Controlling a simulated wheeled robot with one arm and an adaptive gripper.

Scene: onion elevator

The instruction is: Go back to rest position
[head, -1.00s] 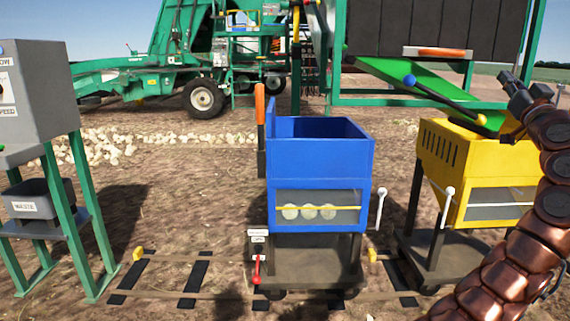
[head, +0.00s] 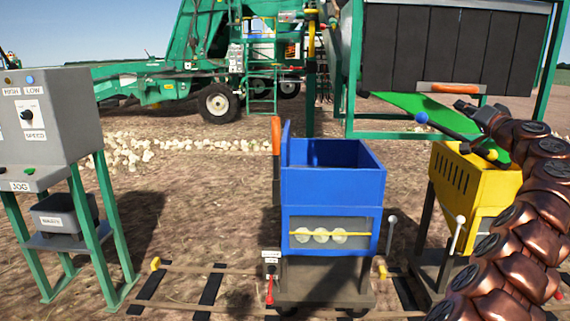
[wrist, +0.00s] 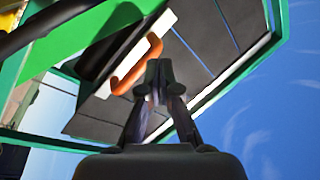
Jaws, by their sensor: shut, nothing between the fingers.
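My gripper (head: 466,106) is at the end of my copper-coloured arm at the right of the head view. It is in front of the green chute and just under the dark panel with the orange handle. In the wrist view, the fingertips (wrist: 159,74) are together with nothing between them. The orange handle (wrist: 136,66) and the dark panel (wrist: 205,65) are beyond the fingers there. I cannot tell the exact gap between them and my gripper.
A blue cart (head: 333,188) with several onions behind its window stands on rails at centre. A yellow cart (head: 455,180) is partly behind my arm. A lever with a blue knob (head: 421,118) is close to my gripper. A grey control box (head: 55,118) stands left.

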